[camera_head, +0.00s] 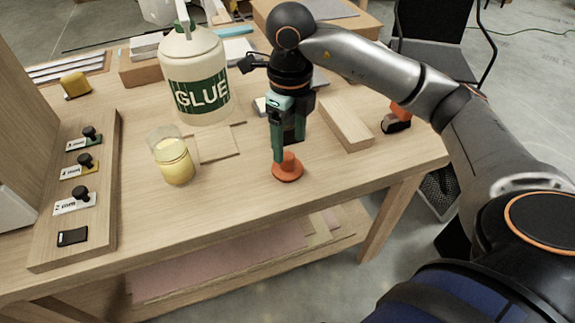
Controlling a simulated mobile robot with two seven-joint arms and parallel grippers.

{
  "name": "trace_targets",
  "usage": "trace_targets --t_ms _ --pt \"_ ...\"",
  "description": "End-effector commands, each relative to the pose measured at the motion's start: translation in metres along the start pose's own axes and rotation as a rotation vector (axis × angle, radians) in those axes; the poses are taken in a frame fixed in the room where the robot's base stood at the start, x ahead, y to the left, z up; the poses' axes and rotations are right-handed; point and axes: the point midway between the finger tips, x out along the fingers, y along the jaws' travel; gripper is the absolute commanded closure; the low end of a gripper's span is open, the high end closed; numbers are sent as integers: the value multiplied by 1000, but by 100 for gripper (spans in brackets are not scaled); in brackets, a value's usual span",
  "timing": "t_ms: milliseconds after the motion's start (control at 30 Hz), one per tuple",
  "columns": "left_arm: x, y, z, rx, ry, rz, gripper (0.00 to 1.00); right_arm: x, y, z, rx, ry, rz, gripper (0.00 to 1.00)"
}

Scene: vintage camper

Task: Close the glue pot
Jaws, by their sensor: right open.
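The glue pot (175,166) is a small clear jar with yellow glue in its lower part. It stands upright on the workbench, left of centre, and its top is uncovered. An orange lid (288,174) with a raised knob lies flat on the bench near the front edge, to the right of the pot. My right gripper (285,153) points down at the lid with green fingers, open. One fingertip is close beside the knob; I cannot tell whether it touches. My left gripper is not in view.
A large white glue jug (196,80) stands behind the pot. A wooden block (345,124) lies right of my gripper. A board with several black-knobbed pieces (108,190) lies at left. A thin wood sheet (216,146) lies by the pot. The bench front between pot and lid is clear.

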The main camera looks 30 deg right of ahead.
Motion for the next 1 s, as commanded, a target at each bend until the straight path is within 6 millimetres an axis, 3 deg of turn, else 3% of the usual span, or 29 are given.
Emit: trace_targets --t_ms 333,733,1000 --pt "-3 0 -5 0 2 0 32 46 0 6 1 3 1 26" --pt "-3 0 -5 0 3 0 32 51 0 6 0 2 0 26" --pt "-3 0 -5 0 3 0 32 51 0 6 0 1 0 54"
